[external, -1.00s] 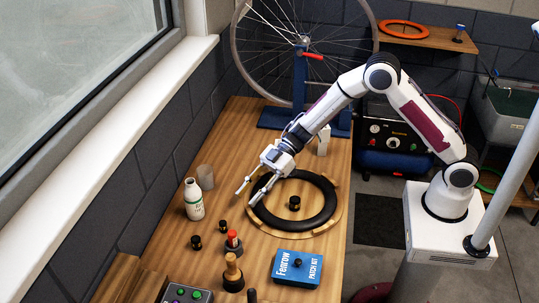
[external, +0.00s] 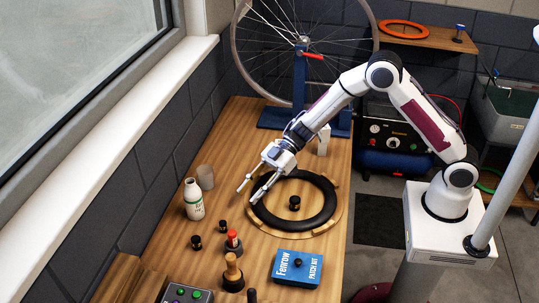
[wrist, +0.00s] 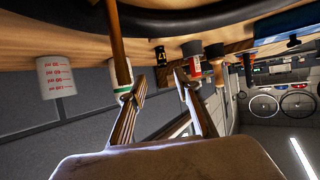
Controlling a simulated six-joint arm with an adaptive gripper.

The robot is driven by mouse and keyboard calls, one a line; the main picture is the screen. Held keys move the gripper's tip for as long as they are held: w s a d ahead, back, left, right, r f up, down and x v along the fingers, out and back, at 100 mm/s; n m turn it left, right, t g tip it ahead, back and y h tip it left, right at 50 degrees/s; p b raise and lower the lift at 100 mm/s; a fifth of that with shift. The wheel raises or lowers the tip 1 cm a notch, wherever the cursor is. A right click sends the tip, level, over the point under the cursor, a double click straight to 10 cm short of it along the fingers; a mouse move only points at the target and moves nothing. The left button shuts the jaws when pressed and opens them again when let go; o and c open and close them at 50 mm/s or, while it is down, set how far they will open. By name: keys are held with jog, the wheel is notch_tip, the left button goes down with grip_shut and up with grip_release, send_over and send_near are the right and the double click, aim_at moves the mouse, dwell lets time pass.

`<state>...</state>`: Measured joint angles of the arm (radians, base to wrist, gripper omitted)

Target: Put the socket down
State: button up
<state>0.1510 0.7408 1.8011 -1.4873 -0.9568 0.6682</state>
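Short black sockets stand on the wooden bench. One socket (external: 294,203) stands inside the black tire ring (external: 265,219). Two similar dark pieces, one nearer (external: 196,242) and one farther back (external: 223,226), stand left of the ring. My gripper (external: 247,195) is above the ring's left edge, pointing down and left. Its fingers are spread, with nothing visible between them. In the wrist view the open fingers (wrist: 165,82) show, and a black socket with yellow marking (wrist: 160,55) stands beyond them, apart from them. Which of the bench pieces this is, I cannot tell.
A white bottle (external: 193,199) and a clear cup (external: 205,177) stand left of my gripper. A red-topped piece (external: 232,242), a wooden-handled tool (external: 232,272) and a blue patch kit box (external: 297,268) are at the front. Bare bench lies between the bottle and the ring.

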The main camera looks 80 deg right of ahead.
jog(key=d+r+m+t+h, duration=0.35)
jog(key=d+r, duration=0.25)
jog(key=r, duration=0.3)
jog(key=d+r+m+t+h, duration=0.2)
jog(key=d+r+h, duration=0.35)
jog(key=r, duration=0.25)
jog(key=s+d+r+m+g+h, duration=0.1)
jog(key=s+d+r+m+h, duration=0.15)
jog(key=s, duration=0.35)
jog(key=s+d+r+m+g+h, duration=0.1)
jog(key=s+d+r, duration=0.2)
jog(key=s, duration=0.4)
jog(key=s+a+f+g, duration=0.1)
jog(key=s+f, duration=0.1)
jog(key=s, duration=0.7)
jog(key=s+a+f+m+g+y, duration=0.1)
jog(key=s+a+f+g, duration=0.1)
jog(key=s, duration=0.8)
jog(key=s+a+f+m+g+y, duration=0.1)
jog(key=s+a+f+g, duration=0.1)
jog(key=s, duration=0.8)
jog(key=shift+o, duration=1.2)
